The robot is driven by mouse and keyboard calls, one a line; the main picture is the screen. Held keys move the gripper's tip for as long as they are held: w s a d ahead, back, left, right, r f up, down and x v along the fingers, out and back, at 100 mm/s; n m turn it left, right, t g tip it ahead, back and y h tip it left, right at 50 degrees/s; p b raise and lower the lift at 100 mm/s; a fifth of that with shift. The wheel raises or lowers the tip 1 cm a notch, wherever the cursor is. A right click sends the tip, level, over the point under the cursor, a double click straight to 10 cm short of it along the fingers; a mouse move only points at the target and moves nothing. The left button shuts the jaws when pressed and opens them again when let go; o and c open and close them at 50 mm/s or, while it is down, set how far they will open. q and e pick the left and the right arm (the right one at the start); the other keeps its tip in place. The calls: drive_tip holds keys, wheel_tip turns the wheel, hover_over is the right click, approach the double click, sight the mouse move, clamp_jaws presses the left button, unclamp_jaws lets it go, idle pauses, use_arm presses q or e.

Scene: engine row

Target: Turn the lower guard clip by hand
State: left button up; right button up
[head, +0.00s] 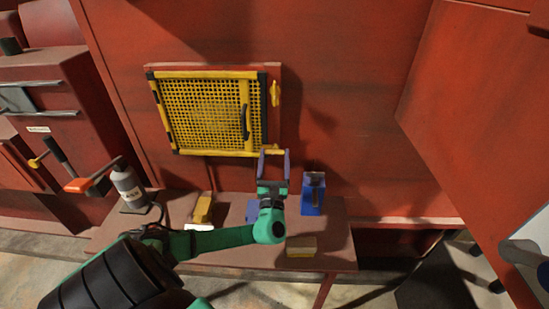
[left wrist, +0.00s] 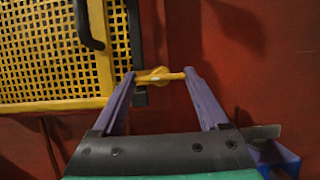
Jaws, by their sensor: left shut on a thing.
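The yellow mesh guard (head: 212,110) hangs on the red wall in a yellow frame with a black handle (head: 245,122). The upper guard clip (head: 275,93) is yellow and stands upright at the frame's right edge. The lower guard clip (head: 279,151), also yellow, lies level at the frame's lower right corner. My left gripper (head: 274,155) reaches up to it with purple fingers. In the left wrist view, the lower clip (left wrist: 160,75) spans between the fingertips, and the left gripper (left wrist: 159,78) is shut on its two ends. No right gripper shows.
A bench (head: 338,232) below holds a grey bottle (head: 129,188), a yellow block (head: 203,208), a blue holder (head: 313,195) and a pale yellow block (head: 301,246). Red machinery stands at left, and a red panel (head: 480,130) juts out at right. The wall right of the guard is clear.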

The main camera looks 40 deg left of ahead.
use_arm(q)
drive_tip(key=n+b, duration=0.1)
drive_tip(key=n+y+b, duration=0.1)
drive_tip(key=shift+f+n+g, duration=0.2)
drive_tip(key=shift+n+g, duration=0.2)
drive_tip(key=n+g+b, duration=0.2)
drive_tip(key=n+b, duration=0.1)
drive_tip(key=n, duration=0.2)
drive_tip(key=n+g+y+b, duration=0.1)
drive_tip(key=n+g+b, duration=0.1)
drive_tip(key=n, duration=0.3)
drive_tip(key=r+n+g+y+b, duration=0.1)
drive_tip(key=n+g+b, duration=0.1)
drive_tip(key=n+b, duration=0.3)
drive_tip(key=shift+d+g, duration=0.3)
drive_tip(key=shift+w+r+n+g+h+b, duration=0.1)
drive_tip(key=shift+n+g+b, duration=0.15)
drive_tip(key=shift+n, duration=0.5)
drive_tip(key=shift+s+r+n+g+h+b, duration=0.15)
drive_tip(key=shift+n+b, duration=0.1)
drive_tip(key=shift+n, duration=0.55)
drive_tip(key=shift+w+r+n+g+h+b, duration=0.15)
drive_tip(key=shift+n+g+b, duration=0.1)
drive_tip(key=shift+n, duration=0.5)
drive_tip(key=o, duration=1.2)
drive_tip(key=shift+o, duration=0.2)
drive_tip(key=shift+f, duration=0.15)
